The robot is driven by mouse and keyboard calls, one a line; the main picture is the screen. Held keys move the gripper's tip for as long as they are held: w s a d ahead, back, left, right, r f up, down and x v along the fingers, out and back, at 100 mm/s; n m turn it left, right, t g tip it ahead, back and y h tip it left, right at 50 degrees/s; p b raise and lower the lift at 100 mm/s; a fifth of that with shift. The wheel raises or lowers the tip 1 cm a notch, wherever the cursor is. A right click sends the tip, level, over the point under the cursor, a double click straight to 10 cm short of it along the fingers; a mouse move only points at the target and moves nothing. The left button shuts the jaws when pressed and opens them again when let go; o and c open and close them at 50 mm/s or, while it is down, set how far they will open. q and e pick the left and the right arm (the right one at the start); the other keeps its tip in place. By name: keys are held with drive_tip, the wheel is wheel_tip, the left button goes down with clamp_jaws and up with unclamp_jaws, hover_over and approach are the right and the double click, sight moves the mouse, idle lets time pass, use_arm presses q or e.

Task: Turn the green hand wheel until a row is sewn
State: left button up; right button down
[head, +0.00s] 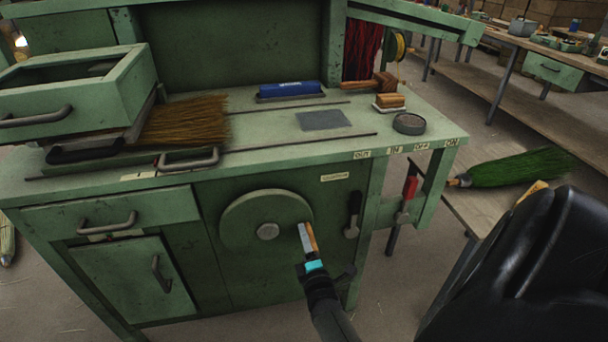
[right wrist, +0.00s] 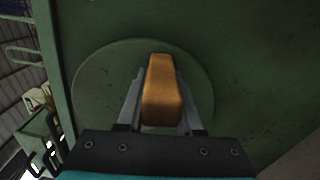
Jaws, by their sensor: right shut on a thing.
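The green hand wheel (head: 254,215) is a round disc with a grey hub on the front of the green bench, and it shows behind the fingers in the right wrist view (right wrist: 97,82). Its wooden handle (right wrist: 161,95) sticks out near the lower right rim. My right gripper (head: 308,240) is shut on this handle, with one finger on each side of it. A broom head with brown bristles (head: 184,121) lies on the bench top at the left, under a green frame. My left gripper is not in view.
A black lever (head: 353,214) and a red-handled lever (head: 408,197) are right of the wheel. Drawer handles (head: 107,222) jut out at the left. A blue block (head: 290,89) and a round tin (head: 409,123) are on the bench top. A green broom (head: 520,167) lies on the right-hand table.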

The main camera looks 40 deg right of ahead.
drive_tip(key=shift+d+r, duration=0.1)
drive_tip(key=c, duration=0.6)
unclamp_jaws()
drive_tip(key=shift+o, duration=0.2)
